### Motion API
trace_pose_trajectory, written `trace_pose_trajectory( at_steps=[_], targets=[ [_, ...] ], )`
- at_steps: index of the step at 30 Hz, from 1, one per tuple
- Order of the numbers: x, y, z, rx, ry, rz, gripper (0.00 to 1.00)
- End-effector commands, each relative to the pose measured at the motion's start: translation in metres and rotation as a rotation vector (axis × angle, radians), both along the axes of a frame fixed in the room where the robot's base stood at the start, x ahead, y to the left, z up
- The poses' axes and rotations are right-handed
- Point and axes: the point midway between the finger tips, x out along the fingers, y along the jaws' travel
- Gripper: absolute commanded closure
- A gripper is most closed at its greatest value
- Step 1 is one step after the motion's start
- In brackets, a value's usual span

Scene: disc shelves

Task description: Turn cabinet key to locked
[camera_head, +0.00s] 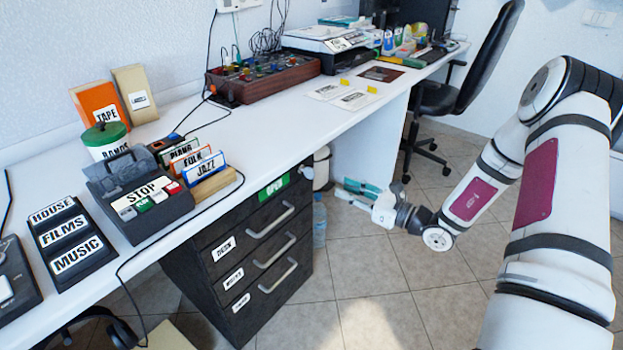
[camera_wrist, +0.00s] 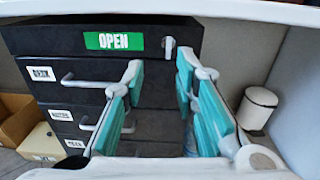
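The black drawer cabinet (camera_head: 228,243) stands under the white desk and also shows in the wrist view (camera_wrist: 150,92). A green OPEN label (camera_wrist: 114,41) is on its top front panel and also shows in the head view (camera_head: 273,187). The small pale metal key (camera_wrist: 168,45) sits just right of this label; its exact angle is hard to tell. My gripper (camera_head: 353,194) is right of the cabinet front, apart from it. In the wrist view my gripper (camera_wrist: 160,68) is open and empty, its teal-padded fingers pointing toward the cabinet below the key.
Three silver drawer handles (camera_head: 270,221) stick out of the cabinet front. The white desktop (camera_head: 262,133) overhangs above. A white bin (camera_wrist: 256,106) and a bottle (camera_head: 319,226) stand to the right. Boxes (camera_wrist: 20,120) lie to the left. The tiled floor (camera_head: 372,272) in front is clear.

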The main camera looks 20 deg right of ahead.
Motion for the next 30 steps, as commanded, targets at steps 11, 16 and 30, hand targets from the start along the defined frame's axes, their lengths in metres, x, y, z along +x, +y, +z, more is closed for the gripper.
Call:
trace_pose_trajectory(
  at_steps=[11,16,30],
  targets=[
    [0.028,0.011,-0.012,0.024,0.008,-0.035,0.73],
    [0.055,0.031,-0.013,0.023,0.007,-0.034,0.73],
    [0.111,0.071,-0.012,0.023,0.009,-0.036,0.73]
  ],
)
